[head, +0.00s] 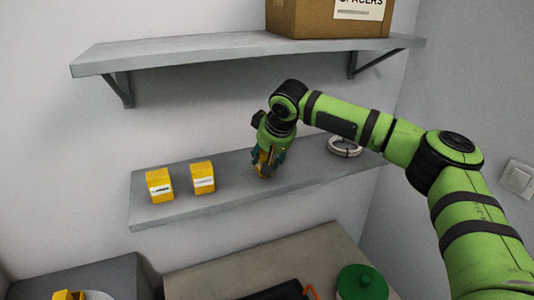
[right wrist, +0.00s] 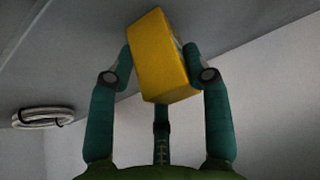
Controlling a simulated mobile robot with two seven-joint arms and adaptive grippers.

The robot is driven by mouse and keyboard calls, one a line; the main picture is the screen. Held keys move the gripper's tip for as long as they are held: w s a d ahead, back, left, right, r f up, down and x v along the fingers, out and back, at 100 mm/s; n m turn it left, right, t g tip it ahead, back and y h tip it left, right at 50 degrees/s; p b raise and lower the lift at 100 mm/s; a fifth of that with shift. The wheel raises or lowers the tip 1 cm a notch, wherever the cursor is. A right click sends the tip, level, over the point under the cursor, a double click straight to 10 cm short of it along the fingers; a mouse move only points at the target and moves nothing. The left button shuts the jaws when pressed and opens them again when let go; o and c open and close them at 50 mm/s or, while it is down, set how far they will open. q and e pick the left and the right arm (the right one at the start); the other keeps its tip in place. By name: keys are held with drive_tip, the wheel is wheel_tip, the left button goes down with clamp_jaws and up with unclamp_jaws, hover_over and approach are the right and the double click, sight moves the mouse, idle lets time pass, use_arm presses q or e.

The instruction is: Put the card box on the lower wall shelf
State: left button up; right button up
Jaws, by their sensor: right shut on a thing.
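My right gripper (head: 266,170) is over the lower wall shelf (head: 235,200), pointing down. In the head view the gripper hides most of this box. The held box is at or just above the shelf surface; I cannot tell whether it touches. Two more yellow boxes with white labels, one at left (head: 160,185) and one nearer the gripper (head: 203,177), stand upright on the same shelf. My left gripper is out of view.
An upper shelf (head: 200,52) with brackets holds a brown carton (head: 310,18). A white cable coil (head: 344,147) lies on the lower shelf right of the gripper. Below are a bench (head: 205,283), a green-lidded container (head: 362,282) and a grey surface (head: 115,275) at left.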

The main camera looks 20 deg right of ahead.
drive_tip(key=o, duration=1.2)
drive_tip(key=shift+c, duration=0.2)
drive_tip(key=shift+s+r, duration=0.1)
drive_tip(key=shift+r, duration=0.1)
drive_tip(key=b+v, duration=0.5)
drive_tip(key=v, duration=0.6)
drive_tip(key=shift+s+r, duration=0.15)
drive_tip(key=shift+r, duration=0.2)
